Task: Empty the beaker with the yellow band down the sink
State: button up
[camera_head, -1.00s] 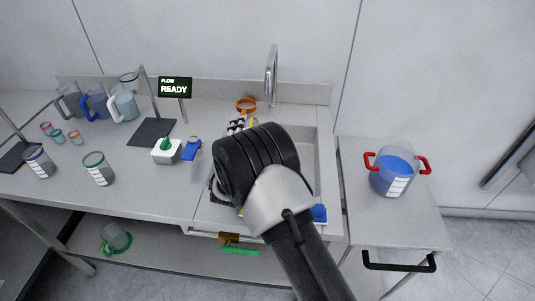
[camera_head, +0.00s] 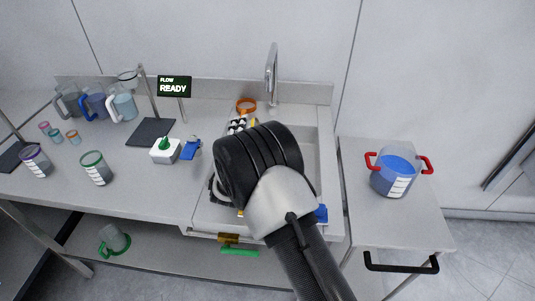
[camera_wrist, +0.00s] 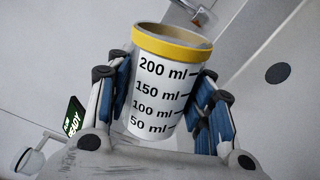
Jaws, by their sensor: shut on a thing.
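The beaker with the yellow band (camera_wrist: 165,90) is between my gripper's blue-padded fingers (camera_wrist: 165,105) in the wrist view. Its yellow rim is at the top and its side carries marks from 50 to 200 ml. It leans a little in that picture; its liquid level cannot be made out. In the head view my wrist hides most of the gripper and the beaker, over the sink (camera_head: 327,165). The sink is a grey basin set in the bench, with a tall curved tap (camera_head: 271,72) behind it.
Left of the sink stand a white box with a green knob (camera_head: 165,151), a green-banded beaker (camera_head: 97,170), a purple-banded beaker (camera_head: 36,163) and several jugs at the back. A READY sign (camera_head: 174,87) stands behind. A red-handled pot of blue liquid (camera_head: 396,172) is on the right-hand cart.

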aim_at(250, 126)
jog(key=shift+d+r+m+b, duration=0.5)
jog(key=shift+d+m+b, duration=0.2)
jog(key=shift+m+b, duration=0.3)
dwell(0.7)
jog(key=shift+d+r+m, duration=0.25)
jog(key=shift+r+m, duration=0.2)
jog(key=shift+m, duration=0.65)
dwell(0.4)
jog(key=shift+r, duration=0.1)
jog(key=shift+d+m, duration=0.15)
jog(key=shift+m, duration=0.25)
dwell(1.1)
